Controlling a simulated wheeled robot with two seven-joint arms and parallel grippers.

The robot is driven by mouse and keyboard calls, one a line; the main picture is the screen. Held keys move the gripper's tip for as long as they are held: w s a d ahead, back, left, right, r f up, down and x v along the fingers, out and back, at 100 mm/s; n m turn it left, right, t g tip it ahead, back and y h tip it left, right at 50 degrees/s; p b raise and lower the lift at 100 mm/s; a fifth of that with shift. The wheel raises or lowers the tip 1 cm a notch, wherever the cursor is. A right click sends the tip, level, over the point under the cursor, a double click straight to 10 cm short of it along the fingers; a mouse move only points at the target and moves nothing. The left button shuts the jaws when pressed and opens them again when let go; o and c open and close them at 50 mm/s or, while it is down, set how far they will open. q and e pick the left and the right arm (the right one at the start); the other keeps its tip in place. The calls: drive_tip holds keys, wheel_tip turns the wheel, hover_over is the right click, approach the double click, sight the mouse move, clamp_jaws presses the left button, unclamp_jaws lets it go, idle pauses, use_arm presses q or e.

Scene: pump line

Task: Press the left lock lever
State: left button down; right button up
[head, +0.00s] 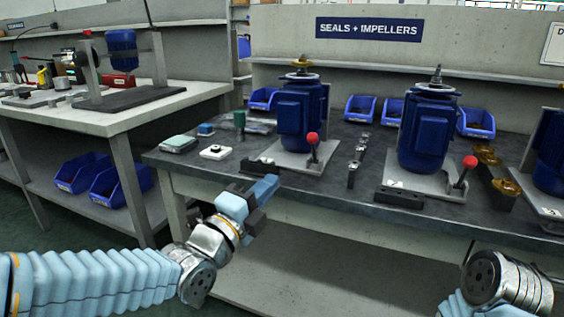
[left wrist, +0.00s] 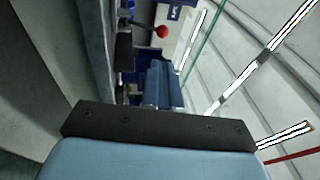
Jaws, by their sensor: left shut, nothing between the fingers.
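The left lock lever (head: 312,139) has a red ball knob on a dark stem and stands upright on the grey plate at the front right of the left blue pump (head: 300,112). In the left wrist view its red knob (left wrist: 161,31) shows near the top. A second red-knobbed lever (head: 469,163) stands by the middle pump (head: 428,125). My left gripper (head: 267,188) is shut and empty at the front edge of the bench, left of and below the left lever and apart from it. My right arm shows at the lower right, its gripper out of frame.
The dark bench (head: 340,195) holds a dark block (head: 259,167) near my left gripper, a row of small metal parts (head: 357,160) between the pumps, and another dark block (head: 399,198). Blue bins (head: 361,108) stand behind. A side bench (head: 110,120) is at the left.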

sight(310, 140)
use_arm(q)
drive_tip(key=shift+s+a+r, duration=0.1)
drive_tip(key=shift+s+r, duration=0.05)
drive_tip(key=shift+r, duration=0.1)
drive_tip(key=p+x, duration=0.2)
drive_tip(key=x, duration=1.2)
drive_tip(key=shift+p, duration=0.35)
drive_tip(key=shift+r, duration=0.1)
